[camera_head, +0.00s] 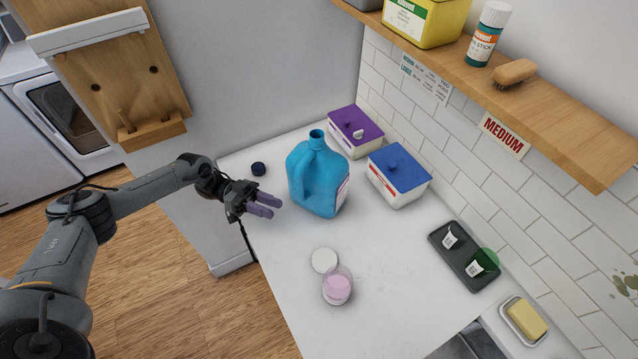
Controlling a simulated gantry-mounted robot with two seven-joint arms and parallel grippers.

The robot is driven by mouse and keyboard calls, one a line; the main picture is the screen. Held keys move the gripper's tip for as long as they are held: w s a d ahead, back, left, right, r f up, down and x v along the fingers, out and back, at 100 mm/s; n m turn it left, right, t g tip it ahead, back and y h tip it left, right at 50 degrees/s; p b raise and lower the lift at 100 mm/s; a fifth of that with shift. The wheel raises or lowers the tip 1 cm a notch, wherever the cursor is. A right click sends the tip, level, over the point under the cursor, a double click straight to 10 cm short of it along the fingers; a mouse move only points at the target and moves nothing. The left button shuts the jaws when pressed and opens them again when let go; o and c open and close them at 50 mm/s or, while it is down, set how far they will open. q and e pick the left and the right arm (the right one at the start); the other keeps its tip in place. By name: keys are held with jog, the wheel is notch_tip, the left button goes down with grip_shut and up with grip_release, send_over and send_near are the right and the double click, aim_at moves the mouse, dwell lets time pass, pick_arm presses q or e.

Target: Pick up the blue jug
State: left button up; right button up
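The blue jug (325,185) stands upright on the white counter, with its handle on the left side and its neck uncapped. A label shows on its right side. My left gripper (274,206) is to the left of the jug, apart from it, with its purple fingers pointing toward the jug's lower part. The fingers are a little apart with nothing between them. My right gripper is not in view.
A small dark cap (258,169) lies behind the gripper. Purple-lidded (356,127) and blue-lidded (399,171) boxes stand beside the jug. A pink-filled cup (337,288), white lid (324,260) and dark tray (462,262) are nearer. A wooden shelf (560,105) overhangs at right.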

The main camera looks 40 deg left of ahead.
aim_at(299, 178)
pick_arm(q)
jog(key=w+a+r+m+t+y+b, duration=0.1)
jog(key=w+a+r+m+b, duration=0.15)
jog(key=w+a+r, duration=0.3)
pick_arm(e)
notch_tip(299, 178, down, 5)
pick_arm(q)
jog(key=shift+n, duration=0.35)
jog(key=p+x, duration=0.2)
jog(key=x, duration=0.1)
jog(key=r+p+x, duration=0.1)
jog(key=p+x, duration=0.1)
jog(key=x, duration=0.1)
jog(key=p+x, duration=0.1)
jog(key=x, duration=0.2)
jog(key=shift+d+r+p, duration=0.15)
jog(key=shift+d+p, duration=0.15)
jog(key=shift+p, duration=0.1)
jog(key=shift+w+d, duration=0.1)
jog(key=shift+d, duration=0.15)
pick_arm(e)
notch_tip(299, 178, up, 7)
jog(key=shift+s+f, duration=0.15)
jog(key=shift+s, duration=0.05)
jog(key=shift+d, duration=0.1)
pick_arm(q)
grip_shut()
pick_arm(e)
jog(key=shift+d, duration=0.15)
